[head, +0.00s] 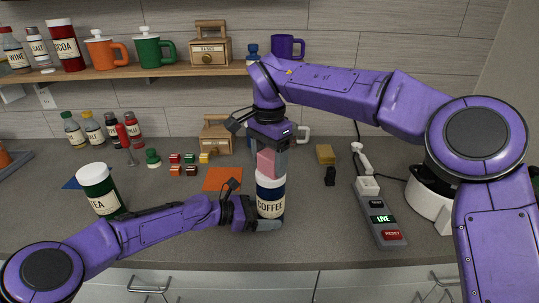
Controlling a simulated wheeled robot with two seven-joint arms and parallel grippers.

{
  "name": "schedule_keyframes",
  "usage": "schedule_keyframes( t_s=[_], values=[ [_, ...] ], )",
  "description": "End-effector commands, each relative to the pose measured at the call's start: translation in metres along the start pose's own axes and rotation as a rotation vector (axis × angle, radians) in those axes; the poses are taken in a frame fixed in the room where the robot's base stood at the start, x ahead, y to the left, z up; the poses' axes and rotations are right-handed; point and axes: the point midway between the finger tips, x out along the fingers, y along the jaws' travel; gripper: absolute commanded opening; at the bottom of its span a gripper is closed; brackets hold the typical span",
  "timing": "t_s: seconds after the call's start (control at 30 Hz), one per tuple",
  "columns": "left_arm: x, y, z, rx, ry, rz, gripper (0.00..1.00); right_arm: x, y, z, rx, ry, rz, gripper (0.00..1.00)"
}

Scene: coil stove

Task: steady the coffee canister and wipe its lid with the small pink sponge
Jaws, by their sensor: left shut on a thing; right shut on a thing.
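The coffee canister (271,197) is dark blue with a white label and lid and stands upright near the counter's front. My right gripper (270,146) points down from above and is shut on the small pink sponge (267,163). The sponge is directly above the white lid (271,180) and appears to touch it. It hides part of the lid's top.
A green tea canister (98,186) stands left, behind my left arm. A power strip (380,218) lies to the right. An orange mat (221,179), small blocks (190,158) and a yellow sponge (325,154) lie behind. A shelf (160,72) holds mugs and jars.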

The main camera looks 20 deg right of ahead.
Motion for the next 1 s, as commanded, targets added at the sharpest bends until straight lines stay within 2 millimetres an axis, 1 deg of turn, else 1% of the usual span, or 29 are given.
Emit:
schedule_keyframes(
  t_s=[0.13, 0.2, 0.3, 0.8, 1.0],
  values=[
    [0.0, 0.001, 0.001, -0.002, -0.002, 0.002, 0.5, 0.002, 0.01, 0.012, -0.003, -0.003, 0.005, 0.31],
    [0.0, 0.001, 0.001, -0.002, -0.002, 0.002, 0.5, 0.0, 0.01, 0.012, -0.001, -0.002, 0.006, 0.31],
    [0.0, 0.001, 0.001, -0.002, -0.002, 0.002, 0.5, -0.023, 0.009, 0.012, 0.0, 0.0, 0.0, 0.31],
    [0.0, 0.0, 0.001, -0.002, -0.001, 0.001, 0.5, -0.067, 0.009, 0.012, -0.001, -0.001, 0.0, 0.31],
    [0.0, 0.0, 0.0, -0.002, -0.001, 0.0, 0.5, -0.08, 0.009, 0.012, -0.001, -0.001, 0.0, 0.31]
  ],
)
